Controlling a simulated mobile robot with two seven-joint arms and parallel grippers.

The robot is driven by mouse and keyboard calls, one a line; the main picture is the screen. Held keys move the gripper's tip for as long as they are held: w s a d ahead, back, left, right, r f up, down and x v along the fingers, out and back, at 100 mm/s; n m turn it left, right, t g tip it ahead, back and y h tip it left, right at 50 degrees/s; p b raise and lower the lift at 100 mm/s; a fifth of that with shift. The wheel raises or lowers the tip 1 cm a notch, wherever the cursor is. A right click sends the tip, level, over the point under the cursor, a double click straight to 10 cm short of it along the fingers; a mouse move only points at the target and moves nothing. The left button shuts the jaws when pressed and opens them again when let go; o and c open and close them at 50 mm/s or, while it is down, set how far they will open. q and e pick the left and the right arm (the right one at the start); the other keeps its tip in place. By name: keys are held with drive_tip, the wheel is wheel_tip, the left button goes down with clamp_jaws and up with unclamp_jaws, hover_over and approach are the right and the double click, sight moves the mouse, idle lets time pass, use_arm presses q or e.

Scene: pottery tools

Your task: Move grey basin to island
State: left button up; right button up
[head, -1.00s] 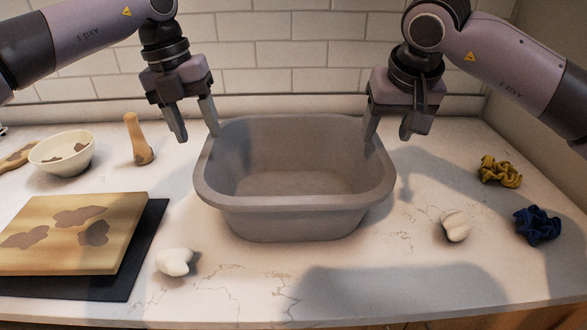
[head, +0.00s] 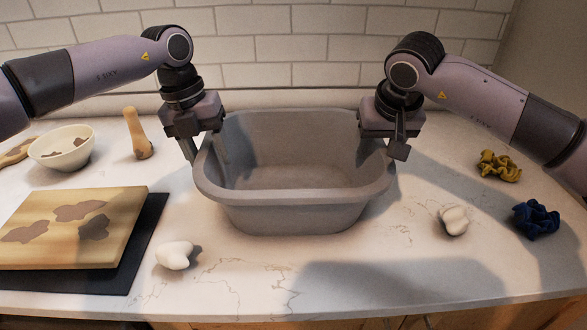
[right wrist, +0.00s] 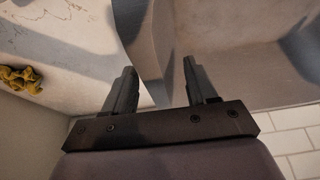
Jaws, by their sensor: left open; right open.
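The grey basin (head: 295,215) stands upright and empty on the counter in the middle of the head view. My left gripper (head: 205,155) is open at the basin's left rim, with one finger outside the wall and the other over the inside. My right gripper (head: 378,150) is open at the right rim, partly hidden by its own body. In the right wrist view, the basin's rim (right wrist: 155,50) runs between the two open fingers of my right gripper (right wrist: 160,85). Whether the fingers touch the wall cannot be told.
On the marble counter (head: 400,280), a wooden board (head: 120,205) on a dark mat, a bowl (head: 50,155) and a wooden tool (head: 136,135) stand left. White lumps (head: 174,255) (head: 453,220) lie on both sides. Yellow (head: 498,166) and blue cloths (head: 536,220) lie right. A tiled wall stands behind.

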use_arm(q)
clamp_jaws()
use_arm(e)
clamp_jaws()
use_arm(q)
drive_tip(key=shift+r, duration=0.2)
use_arm(e)
drive_tip(key=shift+r, duration=0.15)
